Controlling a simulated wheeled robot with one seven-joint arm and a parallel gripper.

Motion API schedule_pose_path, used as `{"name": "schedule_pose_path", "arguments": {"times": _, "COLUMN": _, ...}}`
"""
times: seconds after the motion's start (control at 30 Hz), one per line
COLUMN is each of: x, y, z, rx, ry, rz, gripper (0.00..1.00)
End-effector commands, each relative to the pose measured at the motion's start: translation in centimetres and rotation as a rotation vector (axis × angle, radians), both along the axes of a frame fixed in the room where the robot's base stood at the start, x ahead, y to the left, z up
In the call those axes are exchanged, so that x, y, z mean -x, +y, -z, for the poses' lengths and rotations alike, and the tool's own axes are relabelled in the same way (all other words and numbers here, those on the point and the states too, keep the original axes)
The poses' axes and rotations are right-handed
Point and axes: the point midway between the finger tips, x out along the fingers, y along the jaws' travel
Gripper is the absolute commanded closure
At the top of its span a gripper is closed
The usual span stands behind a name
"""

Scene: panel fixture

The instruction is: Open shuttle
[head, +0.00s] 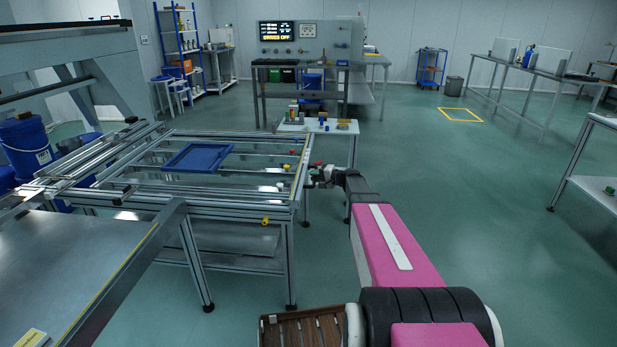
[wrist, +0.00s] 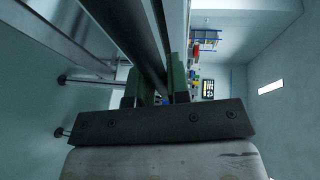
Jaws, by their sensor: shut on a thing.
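The panel fixture (head: 232,207) is an aluminium frame on legs, left of centre in the head view. A blue tray-like piece (head: 197,158) lies on its rails. I cannot tell which part is the shuttle. My gripper (head: 318,175) is at the frame's right edge, small in the head view. In the wrist view its two green fingers (wrist: 155,88) stand either side of a long dark bar (wrist: 132,35). The gripper is shut on this bar, as far as I can tell. A small blue part shows low between the fingers. The wrist housing hides the rest of the grip.
Small coloured knobs, including a yellow one (head: 265,221), sit along the fixture's right side. A small table (head: 345,127) with parts stands behind it. A control cabinet (head: 305,45) is at the back. A metal bench (head: 80,270) is front left.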

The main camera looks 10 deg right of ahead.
Motion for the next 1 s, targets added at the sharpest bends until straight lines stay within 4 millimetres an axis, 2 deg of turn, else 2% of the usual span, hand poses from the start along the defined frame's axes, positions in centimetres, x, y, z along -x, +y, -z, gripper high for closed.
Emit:
{"name": "schedule_pose_path", "arguments": {"times": 0.03, "x": 0.4, "y": -1.5, "z": 0.0, "rx": 0.002, "ry": 0.000, "rz": 0.006, "gripper": 1.00}}
{"name": "schedule_pose_path", "arguments": {"times": 0.7, "x": 5.1, "y": -19.4, "z": 0.1, "rx": 0.003, "ry": 0.002, "rz": 0.007, "gripper": 1.00}}
{"name": "schedule_pose_path", "arguments": {"times": 1.0, "x": 7.1, "y": -26.9, "z": 0.1, "rx": 0.003, "ry": 0.001, "rz": 0.006, "gripper": 1.00}}
